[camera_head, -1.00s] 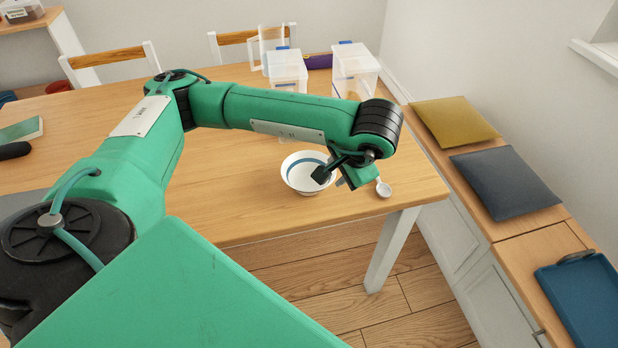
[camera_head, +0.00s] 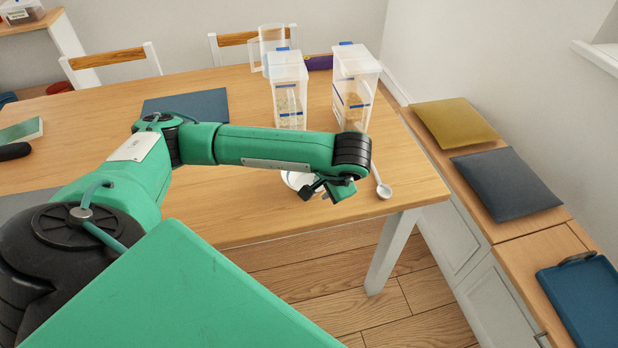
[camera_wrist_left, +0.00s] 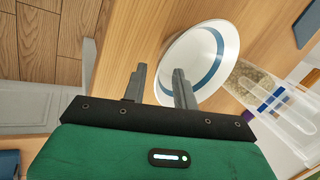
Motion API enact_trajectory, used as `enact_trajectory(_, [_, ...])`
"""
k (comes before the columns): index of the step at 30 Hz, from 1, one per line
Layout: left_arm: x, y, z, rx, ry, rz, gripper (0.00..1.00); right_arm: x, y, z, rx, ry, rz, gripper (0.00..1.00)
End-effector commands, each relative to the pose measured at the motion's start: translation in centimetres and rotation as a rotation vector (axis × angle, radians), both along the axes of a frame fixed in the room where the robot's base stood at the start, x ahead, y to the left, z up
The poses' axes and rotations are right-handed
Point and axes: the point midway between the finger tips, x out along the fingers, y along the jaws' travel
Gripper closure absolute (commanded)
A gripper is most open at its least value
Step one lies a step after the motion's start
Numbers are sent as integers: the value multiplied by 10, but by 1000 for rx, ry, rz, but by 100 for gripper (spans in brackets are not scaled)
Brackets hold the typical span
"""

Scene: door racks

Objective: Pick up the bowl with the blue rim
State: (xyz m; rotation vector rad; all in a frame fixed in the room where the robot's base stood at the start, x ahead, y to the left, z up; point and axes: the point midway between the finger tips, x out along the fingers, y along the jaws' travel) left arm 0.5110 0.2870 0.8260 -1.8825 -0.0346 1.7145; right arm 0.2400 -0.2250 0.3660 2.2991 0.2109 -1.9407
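The white bowl (camera_head: 291,181) with a blue band stands on the wooden table near its front edge, mostly hidden behind my left gripper and forearm in the head view. In the left wrist view the bowl (camera_wrist_left: 197,55) shows its white inside and blue band. My left gripper (camera_head: 318,193) is at the bowl's right side. In the left wrist view its fingers (camera_wrist_left: 159,72) are apart, one over the bowl's near rim and one outside it. Nothing is held between them. Whether a finger touches the bowl, I cannot tell. My right gripper is not in view.
A white spoon or scoop (camera_head: 383,189) lies right of the bowl. Two clear containers (camera_head: 288,85) (camera_head: 356,80) stand behind, with a clear pitcher (camera_head: 271,42). A dark blue mat (camera_head: 205,103) lies at the back left. The table's front edge is close to the bowl.

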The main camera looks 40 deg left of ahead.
Motion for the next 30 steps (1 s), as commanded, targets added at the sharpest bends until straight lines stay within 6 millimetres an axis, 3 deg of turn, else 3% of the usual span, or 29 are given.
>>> enact_trajectory(6, [4,12,-23,2,1,3,71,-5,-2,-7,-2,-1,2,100])
enact_trajectory(14, [5,12,-25,1,-1,1,71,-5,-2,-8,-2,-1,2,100])
enact_trajectory(19, [5,12,-25,1,-1,1,100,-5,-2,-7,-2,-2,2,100])
enact_trajectory(30, [6,12,-24,1,-2,0,100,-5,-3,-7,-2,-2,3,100])
